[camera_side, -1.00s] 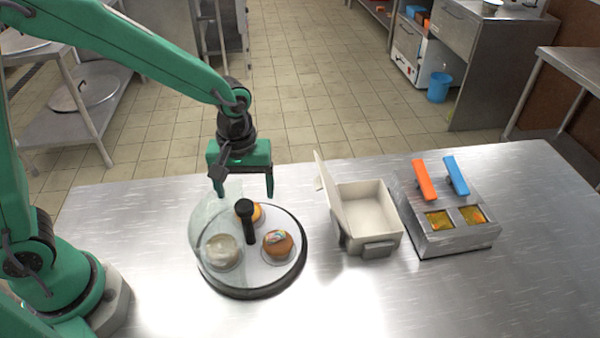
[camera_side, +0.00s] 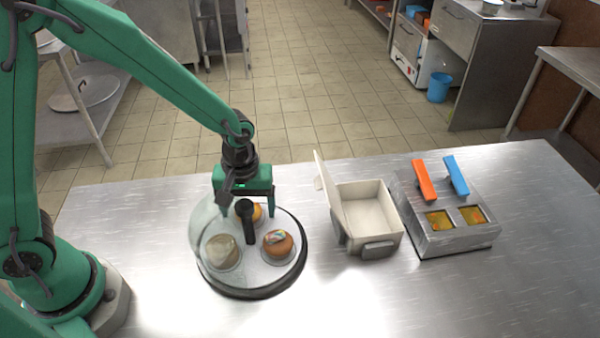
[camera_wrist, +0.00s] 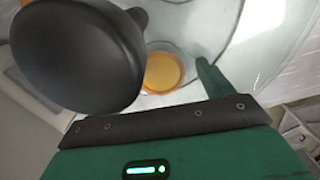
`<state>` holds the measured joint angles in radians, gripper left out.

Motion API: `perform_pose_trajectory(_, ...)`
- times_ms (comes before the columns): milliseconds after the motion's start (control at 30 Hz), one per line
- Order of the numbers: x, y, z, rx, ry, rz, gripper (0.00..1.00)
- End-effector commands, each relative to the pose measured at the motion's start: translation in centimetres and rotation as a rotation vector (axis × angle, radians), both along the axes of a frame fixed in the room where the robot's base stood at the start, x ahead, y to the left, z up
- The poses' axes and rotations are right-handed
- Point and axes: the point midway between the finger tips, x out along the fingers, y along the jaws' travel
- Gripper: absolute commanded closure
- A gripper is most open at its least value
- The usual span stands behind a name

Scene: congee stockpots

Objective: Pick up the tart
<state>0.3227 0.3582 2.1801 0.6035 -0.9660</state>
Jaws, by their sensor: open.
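A tart with a yellow-orange filling (camera_side: 257,214) sits at the back of a round display stand (camera_side: 262,290), partly hidden behind my gripper and a black knob (camera_side: 246,212). In the wrist view the tart (camera_wrist: 163,72) lies beyond the large black knob (camera_wrist: 75,50), which covers its left edge. My gripper (camera_side: 249,208) is open and empty, low over the back of the stand with its fingers around the tart's area. Only the right finger shows in the wrist view; I cannot tell whether a finger touches the tart.
A pale pastry (camera_side: 223,250) and an orange-brown bun with colourful topping (camera_side: 277,242) are at the stand's front. A clear curved cover (camera_side: 201,222) stands on its left. A lidded white box (camera_side: 365,205) and a metal two-well unit (camera_side: 455,243) are to the right. The front table is clear.

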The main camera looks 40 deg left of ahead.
Motion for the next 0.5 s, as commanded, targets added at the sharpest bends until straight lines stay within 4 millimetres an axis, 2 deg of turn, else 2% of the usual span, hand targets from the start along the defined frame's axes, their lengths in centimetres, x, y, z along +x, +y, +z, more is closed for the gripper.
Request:
perform_pose_trajectory(467, 0.01, -0.01, -0.03, 0.0, 0.0, 0.0, 0.2)
perform_pose_trajectory(500, 0.01, -0.01, -0.02, 0.0, 0.0, 0.0, 0.26)
